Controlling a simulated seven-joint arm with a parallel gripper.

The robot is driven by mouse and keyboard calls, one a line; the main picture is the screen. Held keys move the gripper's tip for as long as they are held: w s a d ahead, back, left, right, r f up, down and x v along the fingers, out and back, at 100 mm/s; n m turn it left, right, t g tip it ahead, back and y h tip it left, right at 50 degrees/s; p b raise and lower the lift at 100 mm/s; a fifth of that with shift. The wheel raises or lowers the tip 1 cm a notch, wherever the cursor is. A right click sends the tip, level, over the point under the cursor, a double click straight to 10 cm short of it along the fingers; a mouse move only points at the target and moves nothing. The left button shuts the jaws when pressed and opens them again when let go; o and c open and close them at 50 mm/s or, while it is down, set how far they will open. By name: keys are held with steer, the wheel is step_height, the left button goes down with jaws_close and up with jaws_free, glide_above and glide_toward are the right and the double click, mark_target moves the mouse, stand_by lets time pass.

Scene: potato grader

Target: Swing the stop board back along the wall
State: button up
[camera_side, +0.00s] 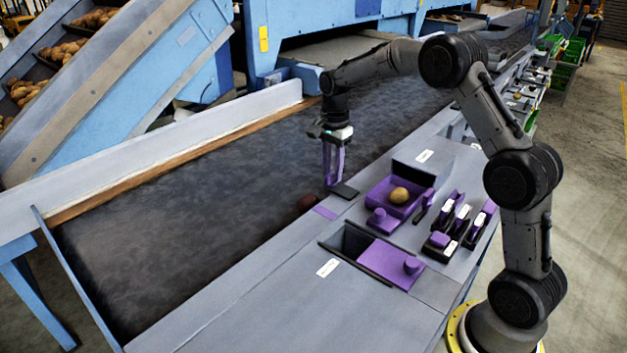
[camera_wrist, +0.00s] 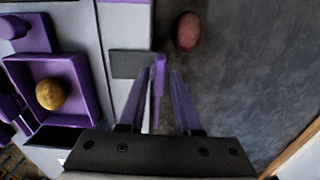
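My gripper (camera_side: 333,182) points down at the near edge of the dark belt, beside a small black plate (camera_side: 345,190). In the wrist view its two purple fingers (camera_wrist: 158,76) are apart. A narrow purple upright piece, which looks like the stop board (camera_wrist: 159,66), stands between them, seen nearly edge-on along the belt's edge. I see gaps on both sides of it; contact is not clear. In the side view the fingers hide it or blend with it. A reddish-brown potato (camera_wrist: 187,31) lies on the belt close by; it shows dimly in the side view (camera_side: 308,202).
A purple tray (camera_side: 378,201) with a yellow potato (camera_side: 399,195) sits on the near ledge. Several purple-and-black blocks (camera_side: 460,220) stand right of it. A purple sliding lid with a knob (camera_side: 392,262) lies nearer. The belt (camera_side: 190,210) is otherwise clear.

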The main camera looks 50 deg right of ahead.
steer(key=shift+r, duration=0.15)
steer(key=shift+r, duration=2.4)
